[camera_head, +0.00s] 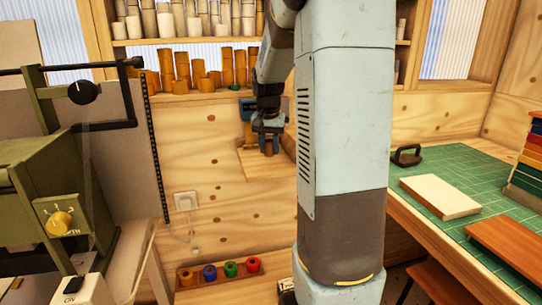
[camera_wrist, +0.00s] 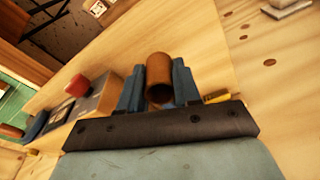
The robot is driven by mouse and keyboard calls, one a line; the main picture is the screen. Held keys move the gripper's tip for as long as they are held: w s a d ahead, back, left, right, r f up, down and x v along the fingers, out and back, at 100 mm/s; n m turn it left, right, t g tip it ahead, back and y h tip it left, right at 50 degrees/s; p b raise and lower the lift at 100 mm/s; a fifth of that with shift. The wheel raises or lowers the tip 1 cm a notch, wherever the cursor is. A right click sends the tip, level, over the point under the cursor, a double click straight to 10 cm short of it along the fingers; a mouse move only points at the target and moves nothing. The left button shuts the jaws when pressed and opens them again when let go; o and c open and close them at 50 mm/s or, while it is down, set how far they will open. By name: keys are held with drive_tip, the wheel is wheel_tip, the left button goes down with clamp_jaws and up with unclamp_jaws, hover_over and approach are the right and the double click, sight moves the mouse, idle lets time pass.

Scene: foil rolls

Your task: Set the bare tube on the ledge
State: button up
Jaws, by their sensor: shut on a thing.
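My gripper (camera_head: 268,128) is down at the wooden ledge (camera_head: 262,172) on the back wall, left of my arm column. Its two blue-grey fingers are shut on a brown bare tube (camera_wrist: 158,68), which shows between them in the wrist view with its hollow end towards the camera. In the head view only a small brown part of the tube (camera_head: 268,149) shows below the fingers. The pale wood surface of the ledge lies behind the tube in the wrist view. I cannot tell whether the tube touches the ledge.
A red-topped thing (camera_wrist: 77,83) and a grey box (camera_wrist: 104,96) stand left of the gripper in the wrist view. Brown tubes (camera_head: 183,68) line a shelf above. A green machine (camera_head: 50,165) stands left; a green-matted bench (camera_head: 440,180) stands right.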

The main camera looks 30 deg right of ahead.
sight(269, 164)
drive_tip(key=shift+w+d+f, duration=0.1)
drive_tip(key=shift+w+f, duration=0.15)
drive_tip(key=shift+f, duration=1.65)
drive_tip(key=o, duration=1)
drive_tip(key=shift+r, duration=0.1)
